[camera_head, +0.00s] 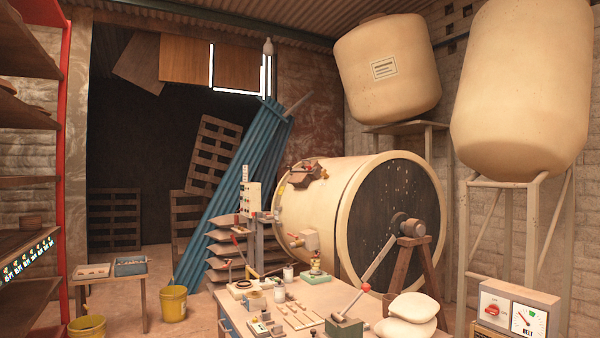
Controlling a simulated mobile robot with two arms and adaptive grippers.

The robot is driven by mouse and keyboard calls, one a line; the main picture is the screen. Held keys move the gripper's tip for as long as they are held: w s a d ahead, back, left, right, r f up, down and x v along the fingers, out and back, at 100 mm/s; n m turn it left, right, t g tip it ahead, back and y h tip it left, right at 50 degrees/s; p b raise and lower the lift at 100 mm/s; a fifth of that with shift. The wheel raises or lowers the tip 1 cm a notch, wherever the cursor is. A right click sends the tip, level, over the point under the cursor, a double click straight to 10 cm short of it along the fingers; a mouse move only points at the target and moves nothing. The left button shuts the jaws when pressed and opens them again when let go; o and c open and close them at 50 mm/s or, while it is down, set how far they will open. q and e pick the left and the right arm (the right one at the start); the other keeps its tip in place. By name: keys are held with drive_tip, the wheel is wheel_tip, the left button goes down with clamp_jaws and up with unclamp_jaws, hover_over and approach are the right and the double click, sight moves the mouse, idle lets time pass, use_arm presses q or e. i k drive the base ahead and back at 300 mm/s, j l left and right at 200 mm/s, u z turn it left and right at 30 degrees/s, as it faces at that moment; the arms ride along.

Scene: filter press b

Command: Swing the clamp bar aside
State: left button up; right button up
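I cannot pick out the clamp bar with certainty. A grey bar (379,260) slants down and left from the hub (401,221) in front of a big cream drum (335,215) with a dark round end. Its lower end meets, in the picture, the red knob of a lever that rises from a green block (344,326) on the table; I cannot tell whether they touch. A small green and yellow device (317,277) with a red top stands at the table's back edge. Neither of my grippers is in view.
The work table (290,296) holds jars, wooden strips and small parts. White sacks (412,307) lie at its right, by a wooden trestle (424,265). A control box (515,312) is at lower right. Yellow buckets (173,303) and a side table (112,279) stand left; floor between is clear.

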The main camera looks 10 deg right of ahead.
sight(302, 170)
drive_tip(key=u, duration=0.15)
drive_tip(key=i+u, duration=0.4)
drive_tip(key=i, duration=1.55)
drive_tip(key=i+j, duration=0.1)
drive_tip(key=i, duration=2.35)
drive_tip(key=i+z, duration=0.3)
drive_tip(key=i, duration=0.3)
drive_tip(key=i+z, duration=0.3)
drive_tip(key=i, duration=0.35)
drive_tip(key=i+j+z, duration=0.25)
drive_tip(key=i, duration=0.35)
